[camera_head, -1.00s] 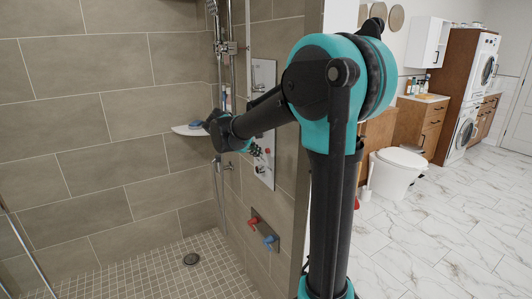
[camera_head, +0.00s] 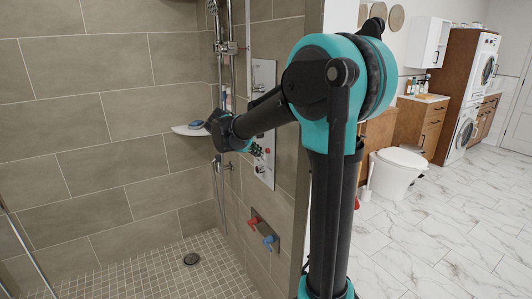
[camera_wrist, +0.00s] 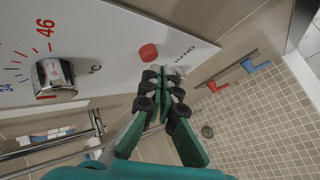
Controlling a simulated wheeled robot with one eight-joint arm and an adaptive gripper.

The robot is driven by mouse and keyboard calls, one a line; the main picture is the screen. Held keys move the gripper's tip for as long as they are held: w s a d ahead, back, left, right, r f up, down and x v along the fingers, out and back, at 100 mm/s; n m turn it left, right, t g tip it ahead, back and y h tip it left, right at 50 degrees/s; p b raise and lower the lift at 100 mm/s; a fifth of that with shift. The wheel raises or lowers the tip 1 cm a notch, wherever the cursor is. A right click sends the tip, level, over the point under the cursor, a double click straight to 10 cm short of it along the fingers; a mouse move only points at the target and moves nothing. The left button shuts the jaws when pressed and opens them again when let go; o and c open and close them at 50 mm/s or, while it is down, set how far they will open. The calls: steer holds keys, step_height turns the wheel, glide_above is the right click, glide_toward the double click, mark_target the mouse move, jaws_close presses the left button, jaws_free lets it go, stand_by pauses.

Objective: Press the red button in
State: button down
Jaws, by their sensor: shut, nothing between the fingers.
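The red button (camera_wrist: 148,53) is a small round cap that stands out from a white shower panel (camera_wrist: 120,30). My gripper (camera_wrist: 164,78) is shut and empty. In the wrist view its dark fingertips are just below and to the right of the red button, and a gap shows between them in the picture. The fingertips overlap the panel's lower edge near the word HAND, so part of that area is hidden. I cannot tell their exact distance from the panel. In the head view the panel (camera_head: 264,76) is on the shower wall, with my wrist in front of its lower part.
A chrome temperature knob (camera_wrist: 54,79) with a printed scale is left of the button. Red and blue levers (camera_head: 268,241) are on a lower plate. A corner shelf (camera_head: 191,130) holds a blue item. The tiled shower floor (camera_head: 150,272) is open, with a drain.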

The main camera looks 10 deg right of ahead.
steer(key=shift+w+d, duration=0.2)
steer(key=shift+d, duration=0.4)
stand_by(0.7)
steer(key=shift+a, duration=0.15)
steer(key=shift+s+a, duration=0.25)
steer(key=shift+a, duration=0.4)
steer(key=shift+a, duration=0.1)
steer(key=shift+s+a, duration=0.25)
steer(key=shift+a, duration=0.5)
steer(key=shift+s+a, duration=0.3)
steer(key=shift+a, duration=0.5)
steer(key=shift+s+a, duration=0.25)
steer(key=shift+a, duration=0.5)
steer(key=s+d+f+m+g+y, duration=0.1)
steer(key=s+d+f+m, duration=0.15)
steer(key=s+f, duration=0.3)
steer(key=s+d+f+m+g+y, duration=0.1)
steer(key=s+d+f+m+y, duration=0.1)
steer(key=s+d+f, duration=0.35)
steer(key=s+a+f+m+y, duration=0.1)
steer(key=s+f+m+y, duration=0.1)
steer(key=s+f, duration=0.3)
steer(key=s+a+f+m+y, duration=0.1)
steer(key=s+f+m, duration=0.3)
steer(key=s, duration=0.9)
steer(key=shift+s+f+y, duration=0.25)
steer(key=shift+f+y, duration=0.45)
